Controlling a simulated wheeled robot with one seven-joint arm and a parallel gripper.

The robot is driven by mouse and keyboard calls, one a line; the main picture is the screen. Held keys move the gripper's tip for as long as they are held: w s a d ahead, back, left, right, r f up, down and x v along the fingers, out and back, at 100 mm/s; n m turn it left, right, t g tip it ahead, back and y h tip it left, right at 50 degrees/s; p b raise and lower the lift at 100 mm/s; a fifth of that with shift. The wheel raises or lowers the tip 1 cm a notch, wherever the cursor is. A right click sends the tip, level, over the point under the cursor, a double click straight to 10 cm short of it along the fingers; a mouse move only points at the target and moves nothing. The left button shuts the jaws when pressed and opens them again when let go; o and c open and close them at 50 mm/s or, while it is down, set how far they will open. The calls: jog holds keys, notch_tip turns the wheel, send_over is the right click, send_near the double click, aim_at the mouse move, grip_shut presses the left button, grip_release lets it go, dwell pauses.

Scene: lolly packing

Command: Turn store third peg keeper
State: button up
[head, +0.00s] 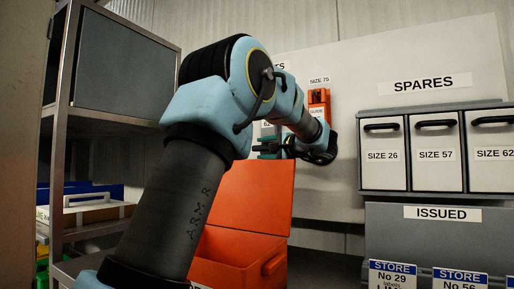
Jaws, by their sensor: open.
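A pale wall board carries a "SIZE 75" label (319,80), with an orange piece (319,98) marked "GUIDE" hanging below it. A dark green piece (267,148) shows further left, beside my wrist. My arm reaches across to the board, and my gripper (291,147) is close in front of its lower part, small and dark in the head view. Its jaws are open; I cannot make out anything between them. The pegs and their keepers cannot be told apart here; my arm covers much of that stretch of board.
An open orange box (240,258) stands below my gripper, its lid raised. At right, a "SPARES" rack holds white bins (386,170), above an "ISSUED" panel (390,226) with store cards (398,276). A metal shelf unit (62,120) stands at left.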

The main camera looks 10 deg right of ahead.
aim_at(257, 149)
jog(key=shift+x, duration=1.7)
grip_shut()
